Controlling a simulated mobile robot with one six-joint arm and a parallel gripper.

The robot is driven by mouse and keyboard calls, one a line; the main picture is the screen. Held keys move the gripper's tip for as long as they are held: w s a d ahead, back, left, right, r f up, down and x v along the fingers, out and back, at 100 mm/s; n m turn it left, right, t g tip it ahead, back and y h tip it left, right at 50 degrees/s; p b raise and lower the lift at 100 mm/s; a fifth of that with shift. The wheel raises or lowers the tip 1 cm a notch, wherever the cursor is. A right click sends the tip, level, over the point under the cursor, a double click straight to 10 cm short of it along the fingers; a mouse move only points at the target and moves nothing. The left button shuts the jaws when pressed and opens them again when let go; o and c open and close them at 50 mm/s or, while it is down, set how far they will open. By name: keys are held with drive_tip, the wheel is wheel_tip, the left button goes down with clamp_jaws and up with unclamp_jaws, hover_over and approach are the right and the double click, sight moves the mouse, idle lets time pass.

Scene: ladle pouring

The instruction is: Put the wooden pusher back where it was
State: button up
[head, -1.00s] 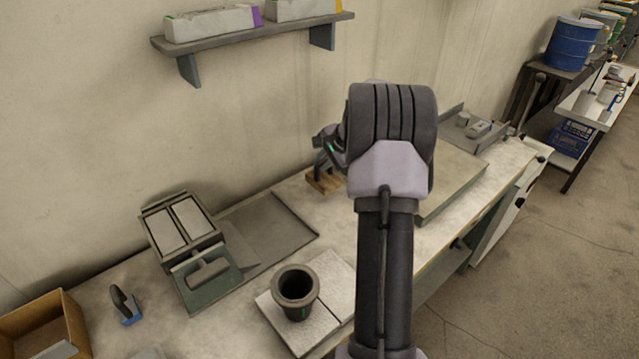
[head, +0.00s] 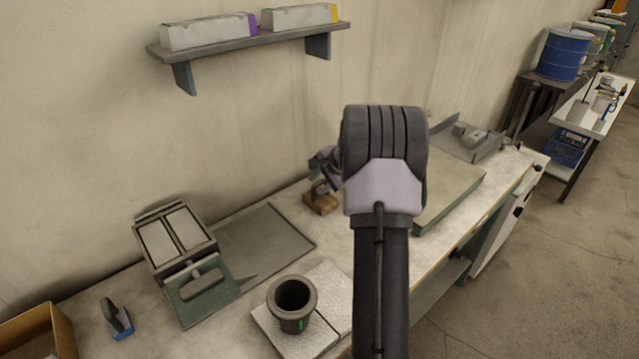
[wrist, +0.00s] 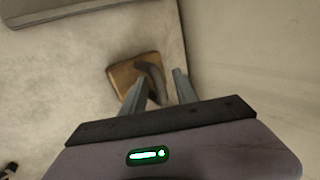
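The wooden pusher (head: 320,204), a wooden block with a dark handle, sits on the bench near the wall, between the grey sheet and the raised board. In the wrist view the wooden pusher (wrist: 126,75) lies below and ahead of the fingers, its handle reaching between them. My gripper (head: 322,170) is just above the block, partly hidden by my arm. In the wrist view my gripper (wrist: 164,85) has its fingers apart, with a gap between the handle and the right finger. Whether the left finger touches the handle is unclear.
A dark pot (head: 293,298) stands on pale slabs in front. A twin-lidded box (head: 172,238) and a grey sheet (head: 262,238) lie to the left. A raised board (head: 450,200) is to the right. A wall shelf (head: 250,38) hangs above.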

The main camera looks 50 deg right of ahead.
drive_tip(key=p+v, duration=0.3)
drive_tip(key=v, duration=0.9)
drive_tip(key=a+r+n+y, duration=0.1)
drive_tip(key=a+r+n, duration=0.4)
drive_tip(key=a, duration=0.9)
drive_tip(key=a+r+n+y, duration=0.15)
drive_tip(key=a+r, duration=0.45)
drive_tip(key=a, duration=0.8)
drive_tip(key=s+a+f+n+g, duration=0.1)
drive_tip(key=s+a+n, duration=0.7)
drive_tip(key=s+a, duration=1)
drive_tip(key=shift+s+f+n, duration=0.2)
drive_tip(key=shift+s+n, duration=0.15)
drive_tip(key=shift+s, duration=0.05)
